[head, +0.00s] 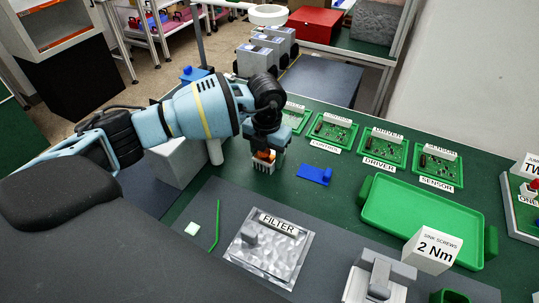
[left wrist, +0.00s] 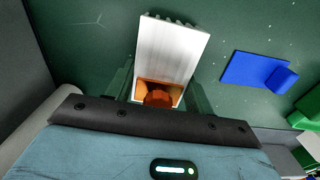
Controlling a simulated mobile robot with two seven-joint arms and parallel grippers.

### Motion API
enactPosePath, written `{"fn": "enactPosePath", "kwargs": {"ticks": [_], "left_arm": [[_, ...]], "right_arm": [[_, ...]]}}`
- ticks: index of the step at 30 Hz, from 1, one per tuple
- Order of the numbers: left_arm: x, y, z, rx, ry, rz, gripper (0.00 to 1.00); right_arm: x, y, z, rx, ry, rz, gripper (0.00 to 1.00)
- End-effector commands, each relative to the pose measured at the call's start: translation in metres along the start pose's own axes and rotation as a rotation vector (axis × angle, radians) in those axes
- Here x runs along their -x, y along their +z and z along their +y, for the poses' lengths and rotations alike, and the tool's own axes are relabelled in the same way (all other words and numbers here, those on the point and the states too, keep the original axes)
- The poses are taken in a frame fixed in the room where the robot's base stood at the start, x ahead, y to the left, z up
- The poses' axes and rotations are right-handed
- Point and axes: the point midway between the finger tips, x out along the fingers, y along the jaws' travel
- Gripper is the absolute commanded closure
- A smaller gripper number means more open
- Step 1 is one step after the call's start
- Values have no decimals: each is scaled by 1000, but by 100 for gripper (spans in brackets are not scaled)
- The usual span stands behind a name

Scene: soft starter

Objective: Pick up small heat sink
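The small heat sink (head: 264,164) is a pale metal block with fins and an orange-brown part at its top end. It is under my left gripper (head: 267,152) over the green table, left of the blue piece. In the left wrist view the heat sink (left wrist: 172,48) shows its smooth pale face, with fins along its far edge. The left gripper's dark fingers (left wrist: 161,98) stand on both sides of its orange end, close to it. Whether they press on it, and whether it rests on the table, I cannot tell. My right gripper is not in view.
A blue piece (head: 314,174) lies just right of the heat sink. Green circuit boards (head: 382,147) stand behind, and a green tray (head: 420,218) is to the right. A FILTER panel (head: 268,249), a green stick (head: 217,224) and a grey fixture (head: 378,277) are in front.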

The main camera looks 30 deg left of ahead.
Motion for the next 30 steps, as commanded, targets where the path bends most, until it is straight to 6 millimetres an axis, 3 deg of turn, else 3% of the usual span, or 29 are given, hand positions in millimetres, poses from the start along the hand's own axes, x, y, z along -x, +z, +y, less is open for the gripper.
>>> {"fn": "enactPosePath", "kwargs": {"ticks": [1,6,17,25,30], "left_arm": [[0,0,0,0,0,0,61],[1,0,0,0,-1,-2,80],[6,1,0,0,-1,-3,80],[36,1,0,0,-1,-4,80],[39,-22,-26,-8,-2,-2,80]], "right_arm": [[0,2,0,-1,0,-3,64],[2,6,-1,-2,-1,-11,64],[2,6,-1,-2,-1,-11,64],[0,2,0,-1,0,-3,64],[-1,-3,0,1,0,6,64]]}}
